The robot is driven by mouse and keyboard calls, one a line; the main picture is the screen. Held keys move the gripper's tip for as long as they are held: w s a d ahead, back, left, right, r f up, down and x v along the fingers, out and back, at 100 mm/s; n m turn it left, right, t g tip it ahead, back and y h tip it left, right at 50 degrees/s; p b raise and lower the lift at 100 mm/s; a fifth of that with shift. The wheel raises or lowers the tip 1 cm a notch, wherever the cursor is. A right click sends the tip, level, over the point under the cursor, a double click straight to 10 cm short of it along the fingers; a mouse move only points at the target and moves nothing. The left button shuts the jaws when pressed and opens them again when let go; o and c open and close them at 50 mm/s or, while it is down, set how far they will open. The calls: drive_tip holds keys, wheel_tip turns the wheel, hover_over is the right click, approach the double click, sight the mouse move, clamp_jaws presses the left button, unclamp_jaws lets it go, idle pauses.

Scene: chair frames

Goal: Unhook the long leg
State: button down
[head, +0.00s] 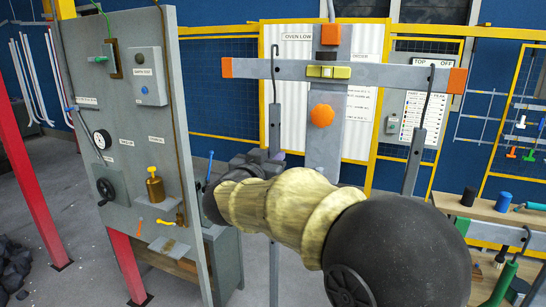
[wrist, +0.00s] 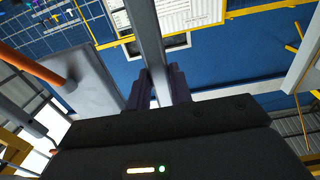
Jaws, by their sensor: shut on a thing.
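A long grey leg (head: 275,132) hangs upright by a thin black hook (head: 275,85) near the left part of the grey crossbar (head: 375,75). The hook's bent top shows just above the bar; whether it touches the bar is hard to tell. My gripper (head: 262,160) is shut on the leg below the hook. In the wrist view, the leg (wrist: 148,35) runs between the two dark fingers of my gripper (wrist: 158,80). A second grey leg (head: 417,150) hangs from a hook near the bar's right end; my arm hides its lower part.
A grey panel (head: 130,130) with a handwheel and gauge stands close on the left. An orange knob (head: 321,115) sits on the central post (head: 325,150). A wooden shelf (head: 490,210) with small cylinders is at right. Red posts (head: 30,170) stand at far left.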

drive_tip(key=shift+v, duration=0.8)
drive_tip(key=shift+r, duration=0.1)
